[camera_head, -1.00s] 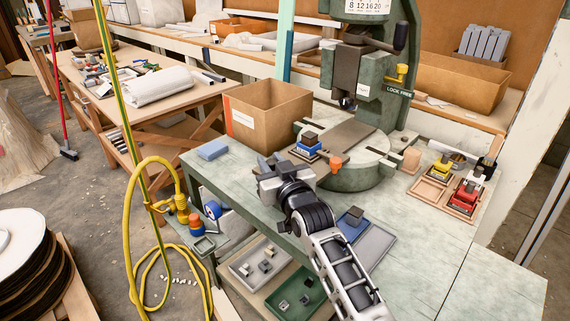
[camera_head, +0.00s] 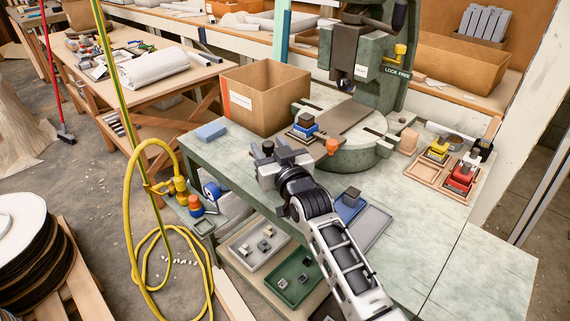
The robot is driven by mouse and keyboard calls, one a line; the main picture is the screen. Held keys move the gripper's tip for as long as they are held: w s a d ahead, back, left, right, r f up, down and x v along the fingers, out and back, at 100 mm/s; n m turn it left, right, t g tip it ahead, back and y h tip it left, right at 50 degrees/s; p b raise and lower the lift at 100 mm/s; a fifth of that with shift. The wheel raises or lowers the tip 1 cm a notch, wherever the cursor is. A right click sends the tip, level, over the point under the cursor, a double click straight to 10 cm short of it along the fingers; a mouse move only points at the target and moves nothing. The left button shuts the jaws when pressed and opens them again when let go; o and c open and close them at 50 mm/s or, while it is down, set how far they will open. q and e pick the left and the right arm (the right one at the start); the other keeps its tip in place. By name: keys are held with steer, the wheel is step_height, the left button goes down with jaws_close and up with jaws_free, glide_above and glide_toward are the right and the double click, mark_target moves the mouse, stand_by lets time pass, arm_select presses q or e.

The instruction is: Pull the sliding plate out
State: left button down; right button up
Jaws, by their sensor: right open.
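The fly press (camera_head: 378,85) is green and stands at the back of the bench. A flat brown-grey plate (camera_head: 343,118) lies in a channel across its round bed (camera_head: 365,155), under the ram (camera_head: 346,78). An orange knob (camera_head: 332,147) is at the bed's front left. My right gripper (camera_head: 262,152) is open and empty, left of the orange knob and apart from it, over the bench's front left part. Its arm comes up from the bottom of the view. My left gripper is not in view.
A cardboard box (camera_head: 265,97) and a blue block (camera_head: 210,132) are left of the press. A blue-topped piece (camera_head: 304,126) sits by the bed. Wooden trays with yellow (camera_head: 437,150) and red (camera_head: 463,176) pieces are right. The bench's right front (camera_head: 440,235) is clear.

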steer(key=p+v, duration=0.4)
steer(key=v, duration=1.1)
steer(key=shift+r, duration=0.15)
steer(key=s+d+f+g+h, duration=0.1)
steer(key=s+d+f+g, duration=0.2)
steer(key=s+f, duration=0.6)
steer(key=s+d+f+m+g+h, duration=0.1)
steer(key=s+d+f+g, duration=0.3)
steer(key=s+f, duration=0.5)
steer(key=s+d+h, duration=0.1)
steer(key=d, duration=0.1)
steer(key=shift+s+d+f+h, duration=0.15)
steer(key=shift+d+f+h, duration=0.15)
